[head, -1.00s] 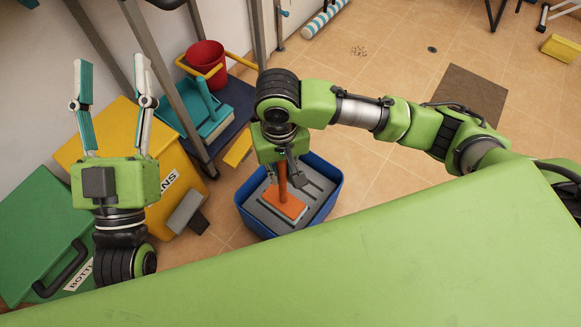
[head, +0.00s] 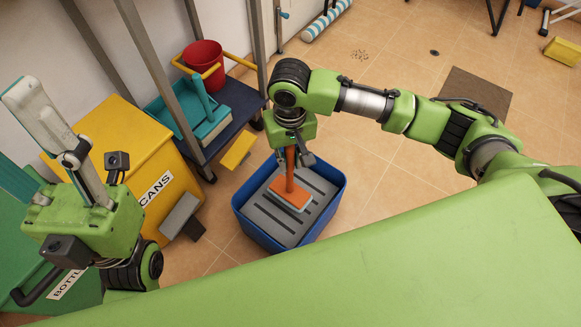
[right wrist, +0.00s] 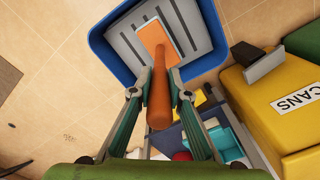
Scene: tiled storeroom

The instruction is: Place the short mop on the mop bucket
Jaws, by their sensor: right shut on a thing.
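The short mop (head: 291,170) has an orange handle and a flat orange head with a pale underside. My right gripper (head: 299,158) is shut on the upper handle and holds the mop nearly upright. The mop bucket (head: 337,205) is a blue tub with a grey slotted top. The mop head is over the slotted top; whether it touches cannot be told. In the right wrist view, the fingers flank the orange handle (right wrist: 159,98), with the bucket (right wrist: 102,45) beyond. My left gripper (head: 22,135) is at the left, tilted, with fingers apart and nothing visible between them.
A yellow CANS bin (head: 150,150) and a green BOTTLES bin (head: 85,290) stand left of the bucket.

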